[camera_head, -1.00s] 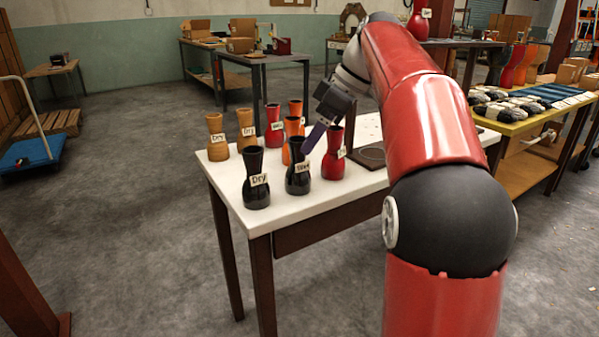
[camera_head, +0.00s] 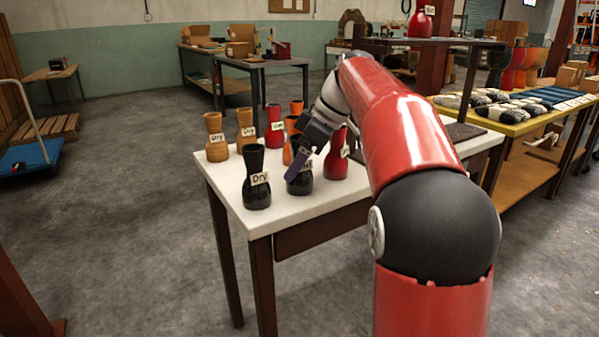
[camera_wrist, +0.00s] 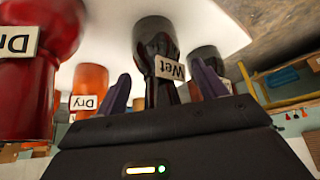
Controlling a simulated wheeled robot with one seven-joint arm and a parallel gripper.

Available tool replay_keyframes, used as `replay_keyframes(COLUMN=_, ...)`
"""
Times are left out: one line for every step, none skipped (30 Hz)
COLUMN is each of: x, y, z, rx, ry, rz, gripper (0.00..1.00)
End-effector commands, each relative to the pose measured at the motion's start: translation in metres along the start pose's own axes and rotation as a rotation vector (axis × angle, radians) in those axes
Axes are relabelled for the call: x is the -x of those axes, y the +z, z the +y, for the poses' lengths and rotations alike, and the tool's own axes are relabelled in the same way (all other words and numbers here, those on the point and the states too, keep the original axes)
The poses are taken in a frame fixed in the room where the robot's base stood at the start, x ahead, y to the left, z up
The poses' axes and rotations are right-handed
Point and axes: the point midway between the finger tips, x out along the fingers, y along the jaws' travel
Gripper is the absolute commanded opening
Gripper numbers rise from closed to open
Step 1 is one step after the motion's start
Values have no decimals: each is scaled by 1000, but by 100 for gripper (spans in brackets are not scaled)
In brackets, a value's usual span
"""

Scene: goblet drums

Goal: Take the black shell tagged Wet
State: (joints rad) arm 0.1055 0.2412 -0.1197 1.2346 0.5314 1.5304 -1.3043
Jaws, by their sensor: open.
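The black shell tagged Wet (camera_wrist: 153,50) stands on the white table and shows in the wrist view, upside down, between my two fingers. In the head view the same black shell (camera_head: 300,184) is mostly hidden behind my gripper (camera_head: 297,163). My gripper (camera_wrist: 165,92) is open, its purple fingers on either side of the shell's narrow part; I cannot tell whether they touch it. A second black shell, tagged Dry (camera_head: 256,180), stands to the left of it. It also shows at the right in the wrist view (camera_wrist: 206,62), its tag partly hidden.
A red shell (camera_head: 337,160) stands close on the right. An orange shell (camera_head: 289,151), another red shell (camera_head: 274,128) and two tan shells (camera_head: 216,140) stand behind and left. The white table's (camera_head: 318,197) front strip is bare.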

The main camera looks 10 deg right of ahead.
Motion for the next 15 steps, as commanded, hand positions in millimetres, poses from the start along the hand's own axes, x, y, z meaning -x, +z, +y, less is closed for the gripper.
replay_keyframes(x=0, y=0, z=0, rx=0, ry=0, rz=0, gripper=70)
replay_keyframes(x=0, y=0, z=0, rx=0, ry=0, rz=0, gripper=70)
replay_keyframes(x=0, y=0, z=0, rx=0, ry=0, rz=0, gripper=69)
replay_keyframes(x=0, y=0, z=0, rx=0, ry=0, rz=0, gripper=65)
replay_keyframes(x=0, y=0, z=0, rx=0, ry=0, rz=0, gripper=61)
replay_keyframes(x=0, y=0, z=0, rx=0, ry=0, rz=0, gripper=56)
replay_keyframes(x=0, y=0, z=0, rx=0, ry=0, rz=0, gripper=52)
replay_keyframes(x=0, y=0, z=0, rx=0, ry=0, rz=0, gripper=48)
replay_keyframes(x=0, y=0, z=0, rx=0, ry=0, rz=0, gripper=43)
replay_keyframes(x=0, y=0, z=0, rx=0, ry=0, rz=0, gripper=39)
replay_keyframes(x=0, y=0, z=0, rx=0, ry=0, rz=0, gripper=35)
replay_keyframes(x=0, y=0, z=0, rx=0, ry=0, rz=0, gripper=30)
replay_keyframes(x=0, y=0, z=0, rx=0, ry=0, rz=0, gripper=26)
replay_keyframes(x=0, y=0, z=0, rx=0, ry=0, rz=0, gripper=22)
replay_keyframes(x=1, y=0, z=0, rx=0, ry=0, rz=0, gripper=22)
